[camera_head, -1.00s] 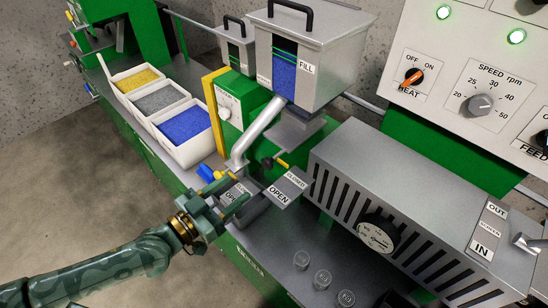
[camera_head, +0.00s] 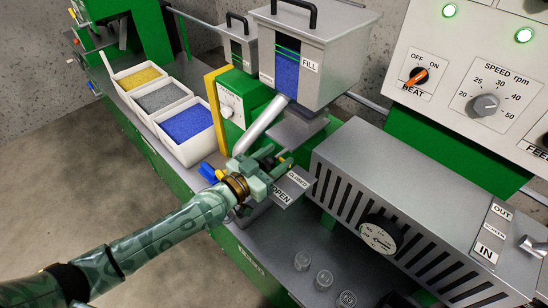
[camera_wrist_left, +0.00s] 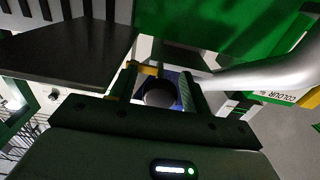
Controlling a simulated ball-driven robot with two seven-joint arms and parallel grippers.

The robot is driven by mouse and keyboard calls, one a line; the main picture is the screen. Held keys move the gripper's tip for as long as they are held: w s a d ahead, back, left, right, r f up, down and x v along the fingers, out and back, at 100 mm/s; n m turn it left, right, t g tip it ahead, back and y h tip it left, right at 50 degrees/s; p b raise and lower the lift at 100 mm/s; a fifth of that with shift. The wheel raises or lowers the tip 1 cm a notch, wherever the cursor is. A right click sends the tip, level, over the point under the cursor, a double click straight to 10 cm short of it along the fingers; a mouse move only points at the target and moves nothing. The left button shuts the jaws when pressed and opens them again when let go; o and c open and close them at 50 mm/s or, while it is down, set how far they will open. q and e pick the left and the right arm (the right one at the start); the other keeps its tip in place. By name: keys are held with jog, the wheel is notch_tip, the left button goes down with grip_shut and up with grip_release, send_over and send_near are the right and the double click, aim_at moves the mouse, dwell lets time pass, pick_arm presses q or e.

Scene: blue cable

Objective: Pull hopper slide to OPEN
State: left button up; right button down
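The hopper (camera_head: 318,50) is a grey box with a blue-filled window and a FILL label. Below it, a grey plate labelled OPEN and CLOSED (camera_head: 296,180) lies beside the slide's small yellow-tipped handle (camera_head: 288,162), which is largely hidden by my gripper. My left gripper (camera_head: 272,162) is at this handle, left of the CLOSED label. In the left wrist view its two fingers (camera_wrist_left: 160,88) are apart, with a dark round knob (camera_wrist_left: 160,96) between them and a yellow piece (camera_wrist_left: 148,70) near one finger. Gaps show beside the knob. My right gripper is not in view.
A slanted grey pipe (camera_head: 262,122) runs close above my left gripper. White bins with yellow, grey and blue granules (camera_head: 188,124) stand to the left. A slotted grey cover (camera_head: 385,190) is to the right. Several small clear cups (camera_head: 323,280) stand in front.

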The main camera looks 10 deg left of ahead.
pick_arm(q)
grip_shut()
jog(key=p+v, duration=0.1)
jog(key=v, duration=0.5)
jog(key=shift+s+a, duration=0.1)
jog(key=shift+f, duration=0.1)
grip_release()
jog(key=shift+o, duration=1.2)
jog(key=shift+s+a, duration=0.1)
jog(key=shift+s, duration=0.05)
